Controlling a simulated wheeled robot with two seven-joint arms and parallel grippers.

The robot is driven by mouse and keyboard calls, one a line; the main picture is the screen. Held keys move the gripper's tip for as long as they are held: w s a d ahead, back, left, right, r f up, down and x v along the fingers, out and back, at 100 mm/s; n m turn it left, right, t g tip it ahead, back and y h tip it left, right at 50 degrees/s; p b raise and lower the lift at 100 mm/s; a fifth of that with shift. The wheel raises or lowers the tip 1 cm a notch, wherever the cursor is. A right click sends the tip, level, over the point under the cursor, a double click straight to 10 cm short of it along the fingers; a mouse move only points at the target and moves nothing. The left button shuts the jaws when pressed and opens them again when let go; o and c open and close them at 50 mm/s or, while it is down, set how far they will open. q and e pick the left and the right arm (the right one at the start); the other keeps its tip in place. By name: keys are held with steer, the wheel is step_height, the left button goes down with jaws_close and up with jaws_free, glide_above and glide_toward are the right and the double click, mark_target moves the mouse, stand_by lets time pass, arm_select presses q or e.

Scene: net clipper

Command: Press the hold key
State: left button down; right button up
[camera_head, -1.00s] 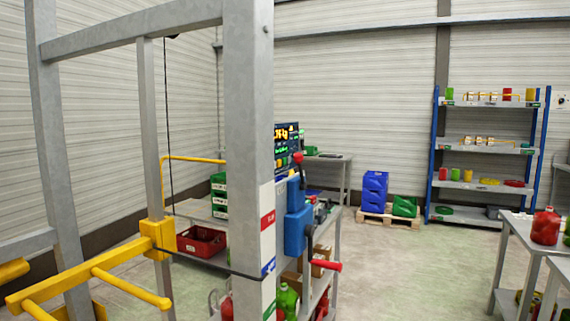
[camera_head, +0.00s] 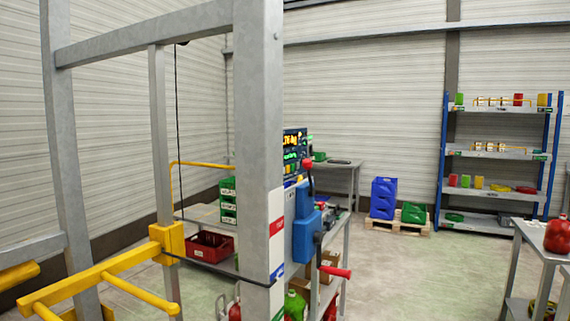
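I cannot make out a hold key in the head view. A dark display panel (camera_head: 295,150) with yellow and green lit text stands just behind the grey post, which covers its left part. A blue box (camera_head: 305,235) on the post's right side carries a lever with a red ball knob (camera_head: 308,165) and a lower crank with a red handle (camera_head: 336,271). Neither of my grippers is in view.
The grey steel frame post (camera_head: 260,130) stands close in front, with a yellow bar (camera_head: 90,282) at lower left. A blue shelf rack (camera_head: 494,150) and a pallet with blue crates (camera_head: 383,198) stand at the back. Open floor lies at centre right.

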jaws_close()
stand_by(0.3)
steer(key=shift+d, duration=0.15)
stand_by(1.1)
